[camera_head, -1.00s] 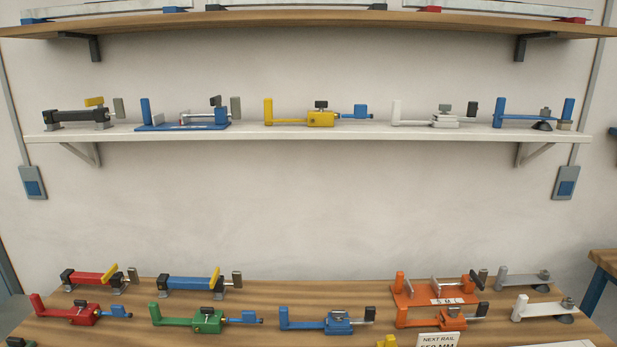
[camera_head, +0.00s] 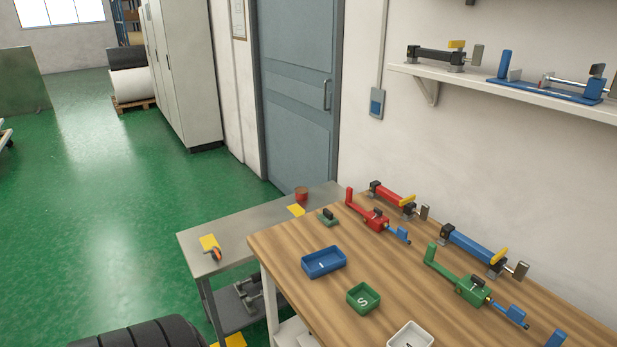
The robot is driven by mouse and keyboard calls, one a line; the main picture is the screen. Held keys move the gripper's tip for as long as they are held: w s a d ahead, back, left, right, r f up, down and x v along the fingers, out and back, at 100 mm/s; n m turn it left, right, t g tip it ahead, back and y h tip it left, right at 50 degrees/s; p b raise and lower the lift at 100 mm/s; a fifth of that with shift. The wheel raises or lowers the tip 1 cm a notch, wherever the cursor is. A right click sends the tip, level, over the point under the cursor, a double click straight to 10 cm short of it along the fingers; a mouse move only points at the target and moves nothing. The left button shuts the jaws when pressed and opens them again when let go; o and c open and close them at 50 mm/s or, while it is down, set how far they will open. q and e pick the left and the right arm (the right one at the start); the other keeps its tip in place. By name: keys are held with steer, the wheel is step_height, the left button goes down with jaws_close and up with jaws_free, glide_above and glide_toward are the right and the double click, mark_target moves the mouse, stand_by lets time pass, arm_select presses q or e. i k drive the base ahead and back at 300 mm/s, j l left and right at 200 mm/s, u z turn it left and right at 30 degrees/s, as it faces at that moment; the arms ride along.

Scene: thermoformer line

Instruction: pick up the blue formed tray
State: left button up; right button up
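A blue tray (camera_head: 324,263), small, open-topped and rectangular with a light mark inside, sits on the wooden bench (camera_head: 290,258) near its left end. A smaller green tray (camera_head: 363,298) marked with an S lies in front of it to the right. A white tray (camera_head: 410,335) is partly cut off at the bottom edge. Neither of my grippers is in view.
A grey side table (camera_head: 228,232) adjoins the bench's left end, with a red cup (camera_head: 301,194) and a tape roll (camera_head: 215,254) on it. Several clamps, including a green one (camera_head: 470,288), stand along the bench's back. Green floor (camera_head: 90,220) lies open at left.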

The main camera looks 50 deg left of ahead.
mark_target(317, 264)
steer(key=u, duration=1.5)
steer(key=j+u, duration=0.25)
steer(key=k+l, duration=0.05)
steer(key=l, duration=0.05)
